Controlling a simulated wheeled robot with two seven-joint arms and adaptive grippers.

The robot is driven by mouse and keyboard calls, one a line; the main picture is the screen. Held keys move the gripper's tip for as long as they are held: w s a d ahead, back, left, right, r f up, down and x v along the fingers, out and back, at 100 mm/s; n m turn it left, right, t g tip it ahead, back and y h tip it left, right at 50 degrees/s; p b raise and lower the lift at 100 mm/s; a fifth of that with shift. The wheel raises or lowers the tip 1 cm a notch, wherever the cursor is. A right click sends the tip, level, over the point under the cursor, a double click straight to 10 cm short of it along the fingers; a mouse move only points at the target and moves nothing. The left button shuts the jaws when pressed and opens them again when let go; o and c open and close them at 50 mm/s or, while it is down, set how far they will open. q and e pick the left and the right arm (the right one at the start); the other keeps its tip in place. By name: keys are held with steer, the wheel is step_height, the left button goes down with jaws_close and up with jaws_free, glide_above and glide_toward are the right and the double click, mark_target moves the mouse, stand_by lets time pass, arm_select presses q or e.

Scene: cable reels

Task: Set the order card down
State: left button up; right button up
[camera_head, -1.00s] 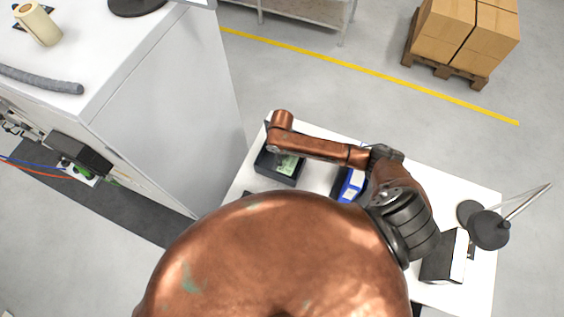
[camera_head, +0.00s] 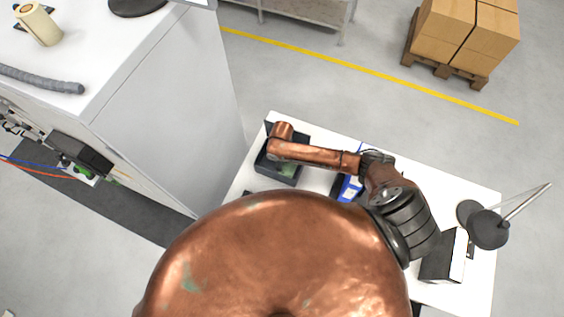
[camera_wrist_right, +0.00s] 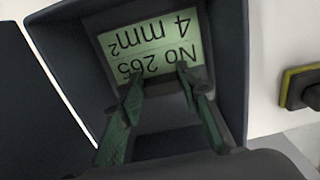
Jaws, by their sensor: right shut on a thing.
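The order card (camera_wrist_right: 150,48) is pale green and reads "No 265" and "4 mm²", upside down in the right wrist view. My right gripper (camera_wrist_right: 160,82) is shut on its near edge. The card is inside the walls of a dark tray (camera_wrist_right: 233,60); I cannot tell whether it touches the floor. In the head view the tray (camera_head: 271,176) is at the left end of the white table, and a bit of the card (camera_head: 287,170) shows below my arm. The right fingers are hidden there. My left gripper is not in view.
On the white table (camera_head: 330,135) a blue-and-white object (camera_head: 350,186) is near the tray, with a black-and-white box (camera_head: 443,258) and a desk lamp (camera_head: 488,228) at the right. A tall white cabinet (camera_head: 180,100) stands left of the table.

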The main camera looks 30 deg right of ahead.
steer(key=o, duration=1.2)
steer(key=shift+c, duration=0.2)
steer(key=shift+r, duration=0.1)
step_height(320, 180, up, 12)
